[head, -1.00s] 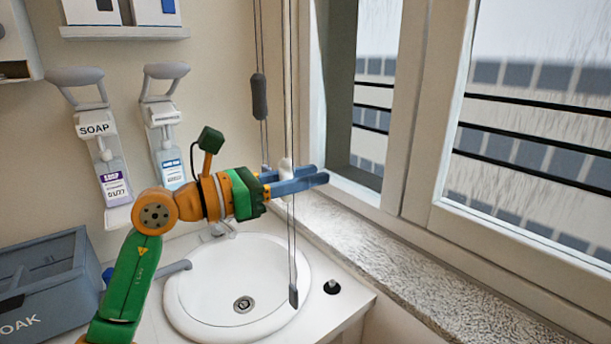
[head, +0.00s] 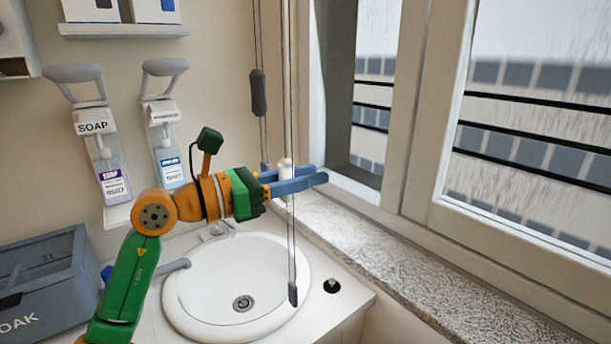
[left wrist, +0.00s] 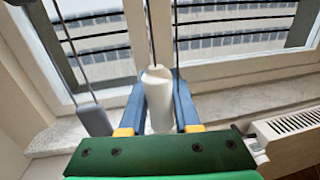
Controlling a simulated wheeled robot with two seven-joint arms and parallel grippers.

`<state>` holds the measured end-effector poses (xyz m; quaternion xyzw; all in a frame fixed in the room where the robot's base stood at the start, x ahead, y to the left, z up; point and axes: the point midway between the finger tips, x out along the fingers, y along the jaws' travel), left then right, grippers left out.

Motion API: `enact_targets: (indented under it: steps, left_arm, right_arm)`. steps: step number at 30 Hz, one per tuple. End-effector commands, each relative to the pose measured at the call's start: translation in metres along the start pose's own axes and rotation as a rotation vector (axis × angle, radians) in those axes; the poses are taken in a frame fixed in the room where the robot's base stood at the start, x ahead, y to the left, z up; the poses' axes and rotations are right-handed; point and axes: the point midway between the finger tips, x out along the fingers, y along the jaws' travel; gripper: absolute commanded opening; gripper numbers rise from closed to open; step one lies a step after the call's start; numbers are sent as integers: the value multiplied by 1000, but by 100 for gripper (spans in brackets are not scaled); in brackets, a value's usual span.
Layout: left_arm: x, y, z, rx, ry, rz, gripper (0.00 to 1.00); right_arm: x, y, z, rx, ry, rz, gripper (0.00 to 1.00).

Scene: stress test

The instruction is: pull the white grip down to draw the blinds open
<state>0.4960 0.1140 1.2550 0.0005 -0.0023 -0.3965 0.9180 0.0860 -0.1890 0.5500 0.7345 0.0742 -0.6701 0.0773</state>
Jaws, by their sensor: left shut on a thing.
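The white grip (head: 286,166) hangs on a thin cord in front of the window corner, above the sink. My left gripper (head: 296,181) reaches in from the left with its blue fingers shut on the white grip. In the left wrist view the white grip (left wrist: 158,100) stands upright between the two blue fingers (left wrist: 160,112). A dark grey grip (head: 258,93) hangs higher on the cords to the left. A small grey weight (head: 293,294) hangs below on the cord over the sink rim. The blinds themselves cannot be made out. My right gripper is not in view.
A round white sink (head: 232,252) lies below my left arm. The window frame (head: 410,120) and rough stone sill (head: 400,262) are close on the right. Soap dispensers (head: 105,165) hang on the wall, and a grey box (head: 50,270) stands at lower left.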

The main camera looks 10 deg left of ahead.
Motion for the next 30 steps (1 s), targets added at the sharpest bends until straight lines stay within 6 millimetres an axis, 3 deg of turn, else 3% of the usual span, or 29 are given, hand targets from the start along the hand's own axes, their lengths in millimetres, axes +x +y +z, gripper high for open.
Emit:
enact_targets:
  steps: [1, 6, 12, 17, 27, 28, 30]
  left_arm:
    - [0, 0, -22, 1, 5, -1, 0]
    - [0, -1, -79, 0, 7, -2, 0]
    - [0, -1, -124, 0, 8, -2, 0]
    - [0, 0, -136, 0, 7, -1, 0]
    - [0, 0, -134, 0, 6, -1, 0]
    - [0, 0, -134, 0, 6, -1, 38]
    - [0, -1, -134, 0, 6, -1, 57]
  right_arm:
    - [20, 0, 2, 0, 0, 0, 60]
    - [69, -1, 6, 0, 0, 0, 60]
    - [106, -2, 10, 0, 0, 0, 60]
    - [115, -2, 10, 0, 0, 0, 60]
    - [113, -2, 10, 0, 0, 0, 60]
    - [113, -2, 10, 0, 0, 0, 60]
    - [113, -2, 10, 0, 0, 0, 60]
